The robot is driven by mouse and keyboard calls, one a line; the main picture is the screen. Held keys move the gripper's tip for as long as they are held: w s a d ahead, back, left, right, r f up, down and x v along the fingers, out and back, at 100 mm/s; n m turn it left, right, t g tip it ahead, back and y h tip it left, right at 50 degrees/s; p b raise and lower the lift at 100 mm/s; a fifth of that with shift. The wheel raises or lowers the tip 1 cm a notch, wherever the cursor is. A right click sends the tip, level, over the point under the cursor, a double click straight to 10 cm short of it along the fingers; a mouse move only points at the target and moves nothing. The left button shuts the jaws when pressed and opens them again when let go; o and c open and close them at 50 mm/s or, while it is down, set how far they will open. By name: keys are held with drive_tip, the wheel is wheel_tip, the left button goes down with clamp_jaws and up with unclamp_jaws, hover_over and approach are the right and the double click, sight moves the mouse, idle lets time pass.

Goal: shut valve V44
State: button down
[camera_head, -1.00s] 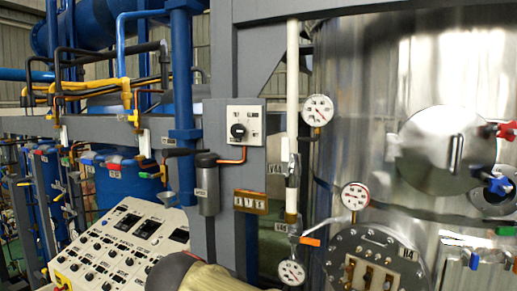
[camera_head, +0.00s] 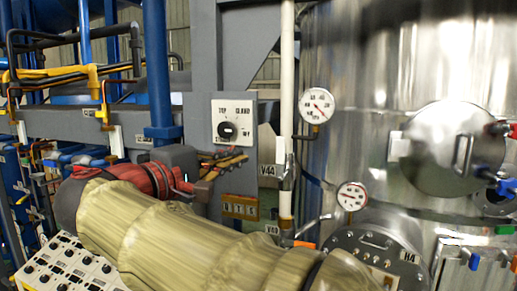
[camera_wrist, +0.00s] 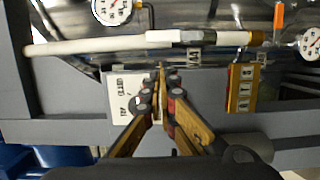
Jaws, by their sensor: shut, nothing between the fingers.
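The V44 label (camera_head: 267,170) sits beside a white vertical pipe (camera_head: 287,80) in the head view. A grey valve fitting (camera_head: 288,172) is on that pipe next to the label; its handle position cannot be made out. In the wrist view the pipe runs sideways across the top, with its white and grey fitting (camera_wrist: 180,37) beyond my fingertips. My gripper (camera_head: 238,158) is shut and empty, left of the valve and below the switch box. In the wrist view the closed fingers (camera_wrist: 160,78) overlap the switch box and are apart from the fitting in the picture.
A switch box (camera_head: 232,122) with a black knob is on the grey column. An orange-framed counter (camera_head: 240,207) is below it. A gauge (camera_head: 317,104) and a lower gauge (camera_head: 352,196) stand by the steel tank (camera_head: 390,80). A control console (camera_head: 60,265) is at lower left.

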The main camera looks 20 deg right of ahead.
sight(280, 159)
drive_tip(key=p+x, duration=0.2)
drive_tip(key=x, duration=0.8)
drive_tip(key=shift+p, duration=0.4)
